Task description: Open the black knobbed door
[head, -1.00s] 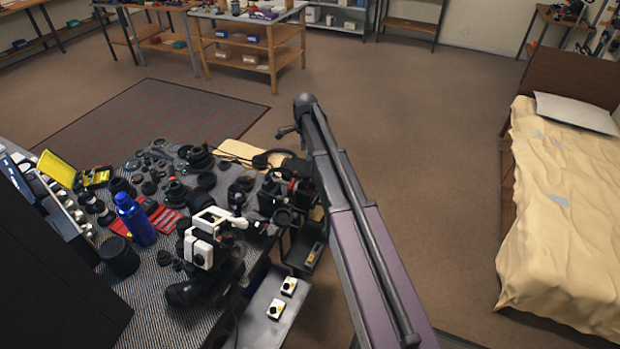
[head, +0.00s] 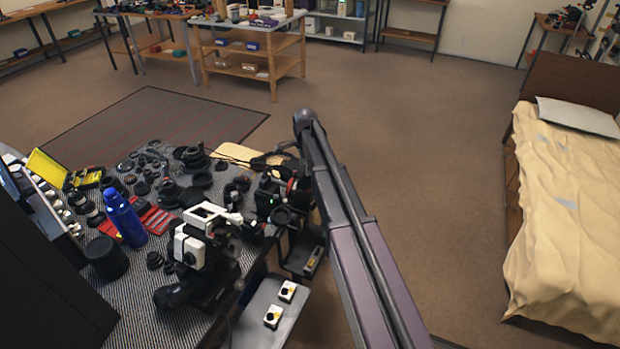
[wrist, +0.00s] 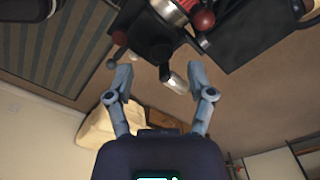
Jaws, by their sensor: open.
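My gripper (wrist: 163,88) is open in the wrist view, its two fingers apart. A short silver cylinder (wrist: 178,84) on a dark part shows between the fingertips, and I cannot tell whether it is touched. Above it is a black assembly with a black panel (wrist: 252,38), a dark red ball knob (wrist: 204,20) and a silver cylinder body. I cannot tell for sure which part is the black knobbed door. In the head view a black machine (head: 290,205) stands at the bench edge, and my arm hides part of it and the gripper.
The bench (head: 135,300) is crowded with lens parts, a blue bottle (head: 125,218) and a white-and-black instrument (head: 205,235). A grey shelf (head: 262,312) with two small white boxes sits below its edge. A bed (head: 560,210) stands at right, with open floor between.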

